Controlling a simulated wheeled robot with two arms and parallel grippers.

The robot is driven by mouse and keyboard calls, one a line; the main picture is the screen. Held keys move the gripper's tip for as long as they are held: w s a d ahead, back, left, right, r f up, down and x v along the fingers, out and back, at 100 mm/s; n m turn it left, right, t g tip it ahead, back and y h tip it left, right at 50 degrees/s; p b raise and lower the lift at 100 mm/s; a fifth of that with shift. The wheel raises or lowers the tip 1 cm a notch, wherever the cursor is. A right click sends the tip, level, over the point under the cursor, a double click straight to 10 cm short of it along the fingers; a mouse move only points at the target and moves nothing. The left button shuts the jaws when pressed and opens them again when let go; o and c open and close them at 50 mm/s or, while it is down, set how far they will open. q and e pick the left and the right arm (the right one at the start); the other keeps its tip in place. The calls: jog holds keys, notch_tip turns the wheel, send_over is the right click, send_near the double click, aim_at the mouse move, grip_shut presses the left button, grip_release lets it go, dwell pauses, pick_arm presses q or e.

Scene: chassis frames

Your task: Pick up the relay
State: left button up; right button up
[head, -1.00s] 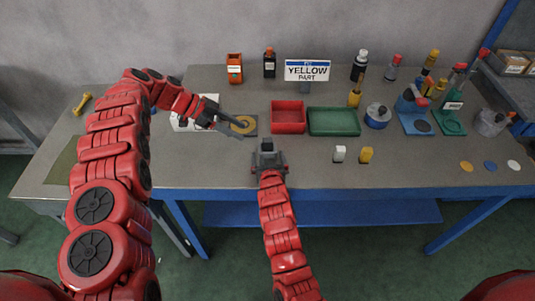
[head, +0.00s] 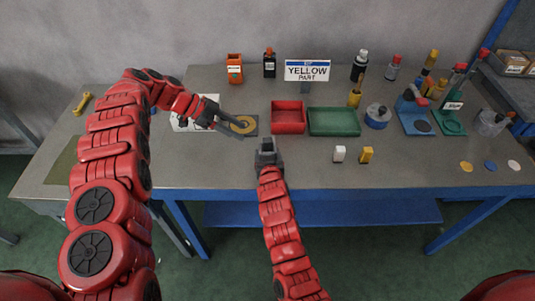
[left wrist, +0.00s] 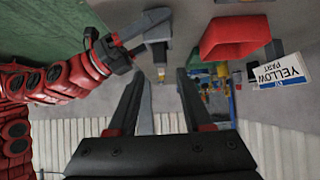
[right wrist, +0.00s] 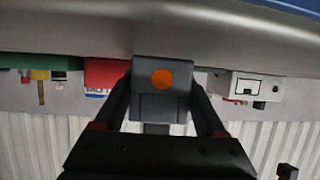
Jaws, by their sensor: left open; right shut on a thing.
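A grey block with an orange disc on its face, seemingly the relay, sits between the fingers of my right gripper (right wrist: 162,105) in the right wrist view, where I see its face (right wrist: 146,98). My right gripper (head: 268,150) is shut on this relay near the front middle of the table in the head view. The relay also shows at that gripper in the left wrist view (left wrist: 156,24). My left gripper (head: 240,130) is open and empty, up and to the left of the relay, over a dark plate with a tan ring (head: 243,124). Its fingers show apart in the left wrist view (left wrist: 158,85).
A red bin (head: 288,117) and a green tray (head: 334,122) stand behind the relay. A sign reading "YELLOW PART" (head: 307,71) stands at the back.

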pick_arm(q)
jog(key=shift+o, duration=1.1)
jog(key=shift+w, duration=0.1)
jog(key=shift+o, duration=0.8)
jog(key=w+d+r+t, duration=0.1)
jog(key=w+r+t, duration=0.2)
jog(key=w, duration=0.3)
jog(key=w+d+r+n+t, duration=0.1)
jog(key=w+d+r+t, duration=0.1)
jog(key=w+r, duration=0.4)
jog(key=shift+w+t, duration=0.75)
jog(key=shift+t, duration=0.15)
jog(key=w+a+r+n+t, duration=0.1)
jog(key=w+r+n+t, duration=0.3)
jog(key=w+r, duration=0.45)
jog(key=w+a+r+n+t+y, duration=0.55)
jog(key=a+r+n+y, duration=0.35)
jog(key=a+n+y, duration=0.3)
jog(key=n+g+h, duration=0.2)
jog(key=g, duration=1.4)
send_over(268, 141)
notch_tip(268, 141, down, 21)
jog(key=f, duration=0.6)
jog(key=shift+w+d, duration=0.1)
jog(key=shift+d, duration=0.1)
jog(key=shift+a+f, duration=0.15)
jog(key=shift+f, duration=1.1)
jog(key=shift+a+f, duration=0.1)
jog(key=shift+f, duration=1.15)
